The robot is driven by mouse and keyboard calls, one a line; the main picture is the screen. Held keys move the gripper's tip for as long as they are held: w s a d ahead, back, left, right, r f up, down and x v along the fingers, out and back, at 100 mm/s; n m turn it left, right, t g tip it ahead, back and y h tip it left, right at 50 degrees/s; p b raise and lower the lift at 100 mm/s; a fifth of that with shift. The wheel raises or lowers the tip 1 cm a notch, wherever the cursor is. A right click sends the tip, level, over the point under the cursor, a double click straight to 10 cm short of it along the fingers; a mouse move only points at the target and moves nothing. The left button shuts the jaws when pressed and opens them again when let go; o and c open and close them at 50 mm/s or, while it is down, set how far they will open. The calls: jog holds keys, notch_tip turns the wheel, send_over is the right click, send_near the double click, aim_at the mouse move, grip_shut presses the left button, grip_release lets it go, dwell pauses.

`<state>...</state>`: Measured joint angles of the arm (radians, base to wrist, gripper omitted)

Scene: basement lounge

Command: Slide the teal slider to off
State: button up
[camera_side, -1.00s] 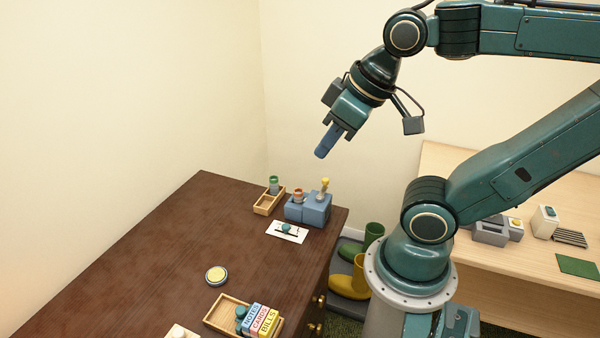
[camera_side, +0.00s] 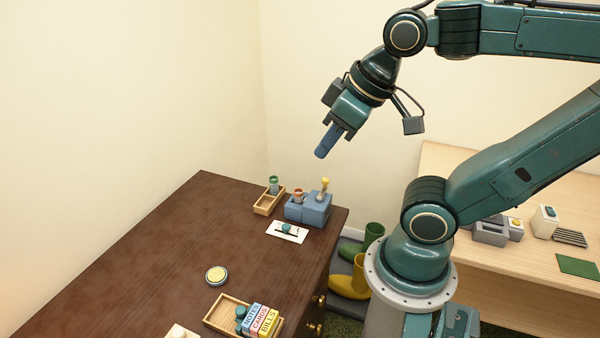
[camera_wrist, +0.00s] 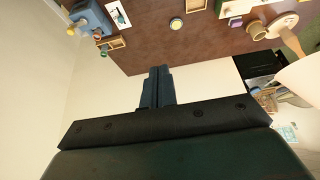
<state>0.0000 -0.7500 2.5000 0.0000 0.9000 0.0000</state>
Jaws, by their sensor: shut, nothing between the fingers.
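The teal slider (camera_side: 287,227) sits on a white plate (camera_side: 275,236) with a dark slot, on the dark brown table near its right edge. The knob is toward the left part of the slot; its exact setting is too small to read. The white plate also shows at the top left of the wrist view (camera_wrist: 113,17). My gripper (camera_side: 321,155) is shut and empty, high above the table, above and to the right of the plate in the side view. Its blue fingers show together in the wrist view (camera_wrist: 157,72).
A blue block (camera_side: 316,212) with a knobbed lever stands just behind the plate. A small wooden tray (camera_side: 262,208) with a green-topped jar is beside it. A yellow round disc (camera_side: 216,275) and a wooden tray (camera_side: 208,322) with labelled blocks are nearer. Open tabletop lies left.

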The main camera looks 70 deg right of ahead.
jog(key=o, duration=0.7)
jog(key=shift+o, duration=1.3)
jog(key=shift+w+d, duration=0.1)
jog(key=shift+w, duration=0.15)
jog(key=m+g, duration=0.6)
jog(key=m, duration=0.3)
send_over(286, 225)
notch_tip(286, 225, down, 21)
jog(key=shift+f, duration=0.15)
jog(key=shift+f, duration=0.15)
jog(key=shift+f, duration=6.75)
